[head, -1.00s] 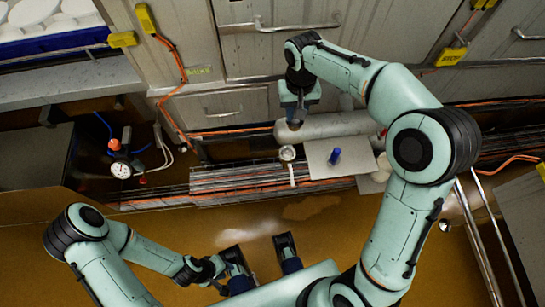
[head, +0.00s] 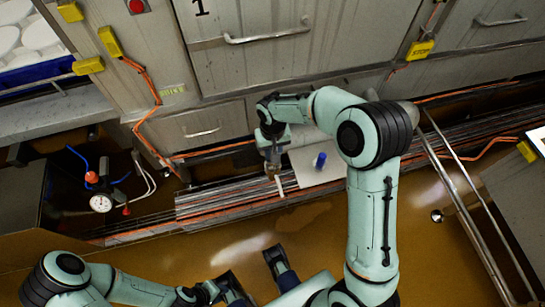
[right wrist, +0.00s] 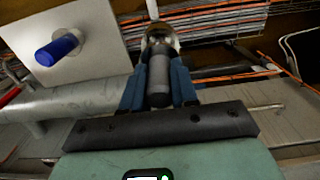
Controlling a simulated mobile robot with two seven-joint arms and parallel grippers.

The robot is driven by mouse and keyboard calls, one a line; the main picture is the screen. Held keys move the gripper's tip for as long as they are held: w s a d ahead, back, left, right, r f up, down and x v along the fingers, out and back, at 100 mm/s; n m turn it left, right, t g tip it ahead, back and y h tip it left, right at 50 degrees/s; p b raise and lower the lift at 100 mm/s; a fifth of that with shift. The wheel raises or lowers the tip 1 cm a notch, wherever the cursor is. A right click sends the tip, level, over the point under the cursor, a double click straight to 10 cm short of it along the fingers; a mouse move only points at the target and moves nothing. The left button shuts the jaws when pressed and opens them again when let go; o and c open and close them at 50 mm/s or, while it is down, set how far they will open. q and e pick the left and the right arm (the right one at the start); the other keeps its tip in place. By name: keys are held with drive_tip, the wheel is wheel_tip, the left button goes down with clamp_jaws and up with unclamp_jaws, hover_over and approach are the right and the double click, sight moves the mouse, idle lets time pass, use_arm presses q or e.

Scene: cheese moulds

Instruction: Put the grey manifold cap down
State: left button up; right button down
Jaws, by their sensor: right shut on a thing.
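My right gripper (right wrist: 158,88) is shut on the grey manifold cap (right wrist: 158,75), a dark grey cylinder between its blue fingers in the right wrist view. A round silver fitting (right wrist: 160,36) shows just past the cap's far end; I cannot tell whether they touch. In the head view the right gripper (head: 270,165) points down over a thin white stem (head: 279,186), left of a pale plate; its jaws largely hide the cap there. My left gripper (head: 256,277) is open and empty, low in the head view, with its two fingers apart.
A blue knob (head: 320,160) stands on the pale plate (head: 312,178) right of the gripper. Cable bundles (head: 225,205) run along the wall foot. A pressure gauge (head: 101,203) sits at left. Metal rails (head: 470,215) run at right. The brown floor in front is partly open.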

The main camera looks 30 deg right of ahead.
drive_tip(key=shift+f+b, duration=0.3)
drive_tip(key=shift+f, duration=1.85)
drive_tip(key=shift+f, duration=0.1)
drive_tip(key=c, duration=1.3)
unclamp_jaws()
drive_tip(key=shift+f, duration=0.1)
drive_tip(key=o, duration=0.4)
drive_tip(key=shift+o, duration=0.2)
wheel_tip(320, 180, up, 12)
drive_tip(key=shift+r+p, duration=0.2)
drive_tip(key=shift+p, duration=0.8)
